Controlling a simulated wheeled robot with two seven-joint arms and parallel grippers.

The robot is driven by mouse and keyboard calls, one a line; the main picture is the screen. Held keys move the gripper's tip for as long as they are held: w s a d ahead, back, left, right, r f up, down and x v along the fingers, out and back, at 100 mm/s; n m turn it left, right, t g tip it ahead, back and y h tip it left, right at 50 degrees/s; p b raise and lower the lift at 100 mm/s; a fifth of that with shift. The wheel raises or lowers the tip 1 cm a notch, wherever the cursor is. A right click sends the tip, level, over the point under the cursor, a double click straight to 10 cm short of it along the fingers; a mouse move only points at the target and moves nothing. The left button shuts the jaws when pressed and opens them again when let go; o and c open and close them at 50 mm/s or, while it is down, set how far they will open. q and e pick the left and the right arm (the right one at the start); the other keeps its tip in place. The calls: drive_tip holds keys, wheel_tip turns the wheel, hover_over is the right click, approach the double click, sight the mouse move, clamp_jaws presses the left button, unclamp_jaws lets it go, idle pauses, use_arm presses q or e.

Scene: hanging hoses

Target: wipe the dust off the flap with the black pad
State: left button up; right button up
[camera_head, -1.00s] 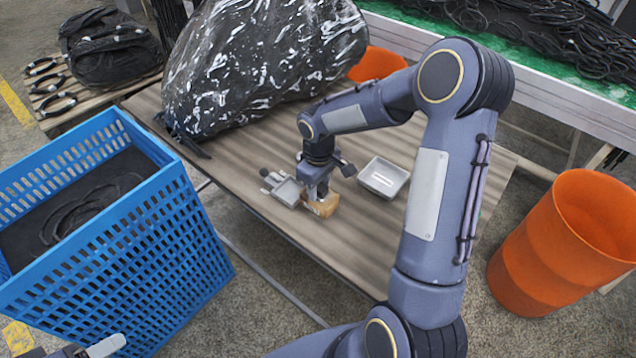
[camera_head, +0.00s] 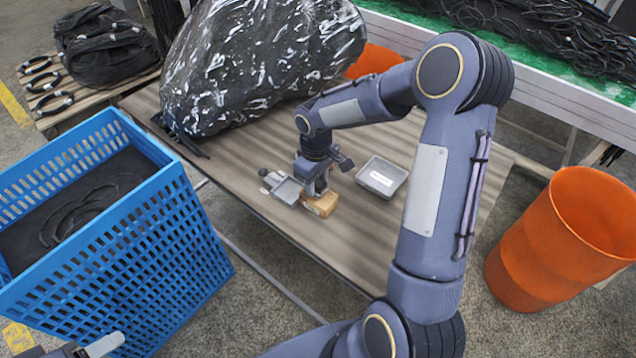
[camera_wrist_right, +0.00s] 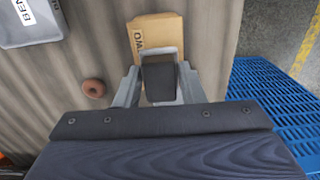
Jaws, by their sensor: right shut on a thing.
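My right gripper (camera_head: 316,190) is over the table beside a small tan cardboard box (camera_head: 322,205). In the right wrist view, its fingers (camera_wrist_right: 159,84) are shut on the black pad (camera_wrist_right: 159,76). The box's tan flap (camera_wrist_right: 152,32) shows just beyond the pad, with dark lettering on it. The contact between pad and flap is hidden. Part of my left gripper (camera_head: 104,346) shows at the bottom left edge; its jaws cannot be made out.
A grey tray with a white label (camera_head: 376,166) stands right of the box. Another small grey tray (camera_head: 287,190) is left of the gripper. A shiny black bag (camera_head: 262,65) fills the table's back. A blue crate (camera_head: 150,250) and orange bin (camera_head: 530,255) stand on either side.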

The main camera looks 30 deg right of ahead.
drive_tip(key=shift+s+d+r+p, duration=0.15)
drive_tip(key=shift+r+p, duration=0.1)
drive_tip(key=shift+r, duration=0.4)
drive_tip(key=shift+s+a+r+p, duration=0.1)
drive_tip(key=shift+r+p, duration=0.15)
drive_tip(key=shift+r, duration=0.35)
drive_tip(key=shift+w+r+p, duration=0.15)
drive_tip(key=shift+r+p, duration=0.4)
drive_tip(key=shift+r, duration=0.15)
drive_tip(key=shift+r+p, duration=0.95)
drive_tip(key=shift+r, duration=0.4)
use_arm(q)
drive_tip(key=r, duration=0.3)
drive_tip(key=d+r, duration=0.1)
drive_tip(key=shift+s+r, duration=0.35)
